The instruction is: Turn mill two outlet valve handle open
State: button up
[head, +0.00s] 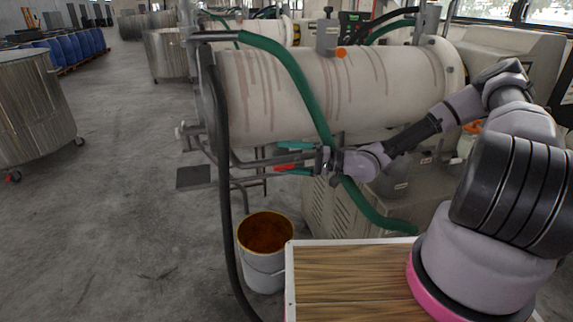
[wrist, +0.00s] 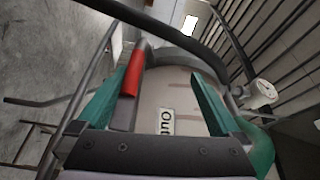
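A red valve handle (head: 284,167) shows at the lower front of a pale, paint-streaked mill cylinder (head: 340,95). My gripper (head: 281,157) is open beside it, its two teal fingers apart. In the wrist view, my gripper (wrist: 158,74) has the red handle (wrist: 131,82) close along the inner side of its left finger. The right finger is well clear of the handle. I cannot tell whether the left finger touches it. A white label starting "Out" (wrist: 166,122) shows between the fingers. The valve body is mostly hidden, and no mill number is readable.
A green hose (head: 298,85) hangs down past my wrist. A dark hose (head: 224,190) runs to the floor at the left. A bucket (head: 264,276) stands below the gripper. Steel vats (head: 35,105) stand at the left, with open floor between.

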jog(key=shift+n+y, duration=0.3)
jog(key=shift+n, duration=0.2)
jog(key=r, duration=0.5)
jog(key=shift+w+a+r, duration=0.25)
jog(key=shift+r, duration=0.1)
jog(key=shift+d+r, duration=0.1)
jog(key=shift+r, duration=0.45)
jog(key=f, duration=0.2)
jog(key=d+f+m+h, duration=0.1)
jog(key=f, duration=0.1)
jog(key=f+h, duration=0.1)
jog(key=f, duration=0.1)
jog(key=shift+s+d+f+m, duration=0.15)
jog(key=shift+d+m, duration=0.1)
jog(key=shift+m, duration=0.15)
jog(key=shift+s+d, duration=0.1)
jog(key=shift+s, duration=0.05)
jog(key=shift+s+d+f, duration=0.1)
jog(key=shift+s+d, duration=0.05)
jog(key=shift+d, duration=1.05)
jog(key=shift+s+d, duration=0.15)
jog(key=shift+d, duration=1)
jog(key=shift+c, duration=0.4)
jog(key=d+f, duration=0.1)
jog(key=d, duration=0.6)
jog(key=shift+s+d, duration=0.3)
jog(key=shift+s, duration=0.1)
